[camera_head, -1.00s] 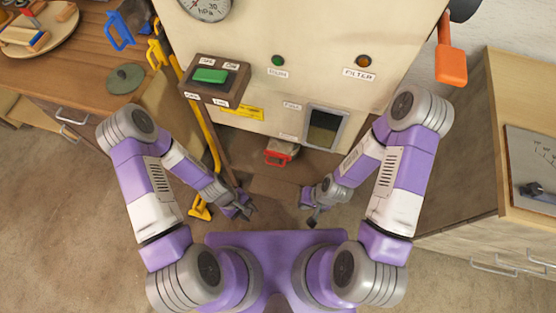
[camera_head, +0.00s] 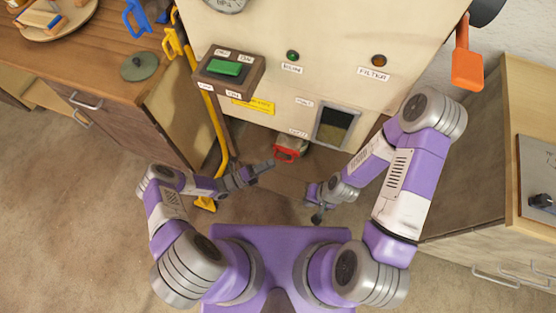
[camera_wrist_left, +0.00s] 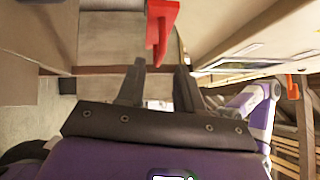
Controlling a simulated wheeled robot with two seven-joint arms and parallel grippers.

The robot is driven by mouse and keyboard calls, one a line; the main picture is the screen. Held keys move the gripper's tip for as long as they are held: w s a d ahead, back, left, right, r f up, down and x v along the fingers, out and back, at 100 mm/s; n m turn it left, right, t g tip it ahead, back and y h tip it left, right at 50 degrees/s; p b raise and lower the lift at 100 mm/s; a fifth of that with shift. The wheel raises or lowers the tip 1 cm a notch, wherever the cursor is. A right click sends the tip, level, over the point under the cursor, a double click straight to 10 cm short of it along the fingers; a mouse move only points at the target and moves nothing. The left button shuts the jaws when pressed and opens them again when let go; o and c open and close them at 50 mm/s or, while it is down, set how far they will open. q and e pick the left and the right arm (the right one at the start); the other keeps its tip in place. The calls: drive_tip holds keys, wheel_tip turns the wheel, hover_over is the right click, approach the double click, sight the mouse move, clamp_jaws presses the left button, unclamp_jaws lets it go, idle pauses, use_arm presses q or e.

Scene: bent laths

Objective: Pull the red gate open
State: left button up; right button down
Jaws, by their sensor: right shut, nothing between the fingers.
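The red gate (camera_head: 287,154) is a small red piece with a handle, low on the front of the cream machine, under a pale outlet. In the left wrist view the red part (camera_wrist_left: 162,28) hangs just ahead of and between the fingertips, apart from them as far as I can tell. My left gripper (camera_head: 266,166) is just left of and slightly below the red gate; the left wrist view shows its fingers (camera_wrist_left: 160,66) apart and empty. My right gripper (camera_head: 316,217) is shut and empty, lower right of the gate, well away from it.
The cream machine (camera_head: 290,90) carries a green switch box (camera_head: 227,72), a window (camera_head: 336,127) and an orange lever (camera_head: 467,60). Wooden cabinets (camera_head: 112,112) stand left and right. The floor before the machine is open.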

use_arm(q)
drive_tip(key=shift+x, duration=2.15)
clamp_jaws()
